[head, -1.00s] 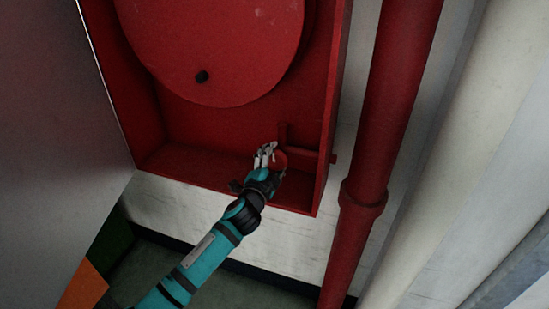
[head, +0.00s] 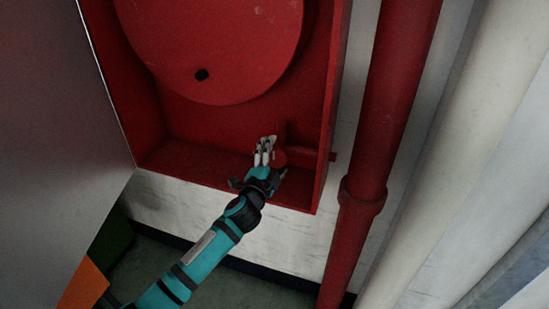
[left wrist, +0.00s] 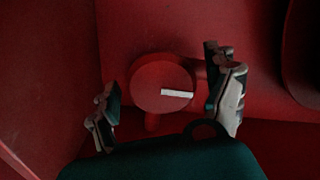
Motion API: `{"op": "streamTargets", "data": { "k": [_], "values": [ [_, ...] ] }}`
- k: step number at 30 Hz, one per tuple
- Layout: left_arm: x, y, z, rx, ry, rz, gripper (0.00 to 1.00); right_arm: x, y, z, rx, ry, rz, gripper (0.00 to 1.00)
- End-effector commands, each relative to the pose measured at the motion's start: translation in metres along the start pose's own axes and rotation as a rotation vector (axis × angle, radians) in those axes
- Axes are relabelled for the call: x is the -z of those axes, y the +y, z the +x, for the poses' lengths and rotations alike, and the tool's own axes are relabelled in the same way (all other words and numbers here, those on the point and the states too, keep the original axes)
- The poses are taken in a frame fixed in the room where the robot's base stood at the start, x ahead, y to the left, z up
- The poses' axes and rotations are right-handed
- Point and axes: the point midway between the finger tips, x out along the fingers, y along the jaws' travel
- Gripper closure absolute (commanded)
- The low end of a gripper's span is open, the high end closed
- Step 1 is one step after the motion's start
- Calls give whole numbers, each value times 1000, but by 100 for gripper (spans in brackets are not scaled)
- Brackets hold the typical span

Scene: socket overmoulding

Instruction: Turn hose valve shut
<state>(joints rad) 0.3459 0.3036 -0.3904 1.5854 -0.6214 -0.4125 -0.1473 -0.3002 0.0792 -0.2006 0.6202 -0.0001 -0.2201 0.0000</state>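The hose valve (head: 280,157) is a small red round knob on a red pipe in the lower right of the red cabinet. In the left wrist view its face (left wrist: 150,82) is round, with a white bar mark (left wrist: 177,94) lying almost level, right of centre. My left gripper (head: 266,152) is at the valve, partly covering it in the head view. In the left wrist view its fingers (left wrist: 165,105) are spread on either side of the knob. A gap shows on the left; the right finger is close to it, and contact is unclear. My right gripper is not in view.
The red cabinet (head: 230,190) is open, with a large red hose reel disc (head: 220,50) above the valve. A grey door panel (head: 50,130) stands at the left. A thick red pipe (head: 385,110) runs down right of the cabinet, beside pale pipes (head: 465,150).

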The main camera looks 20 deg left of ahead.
Motion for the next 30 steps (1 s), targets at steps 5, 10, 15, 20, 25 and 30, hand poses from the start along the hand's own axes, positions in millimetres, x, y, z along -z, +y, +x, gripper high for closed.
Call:
{"op": "streamTargets", "data": {
  "k": [5,10,15,20,25,30],
  "values": [
    [0,0,0,0,-1,-2,13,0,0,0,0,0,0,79],
    [-1,1,-9,-1,-1,-2,13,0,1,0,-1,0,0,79],
    [-1,2,-41,-3,0,-3,13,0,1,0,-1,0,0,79],
    [-1,2,-76,-3,-1,-2,13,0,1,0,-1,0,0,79],
    [0,1,-105,-2,0,-2,13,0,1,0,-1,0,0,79],
    [0,0,-118,-1,-1,-1,13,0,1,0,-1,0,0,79]
  ]
}}
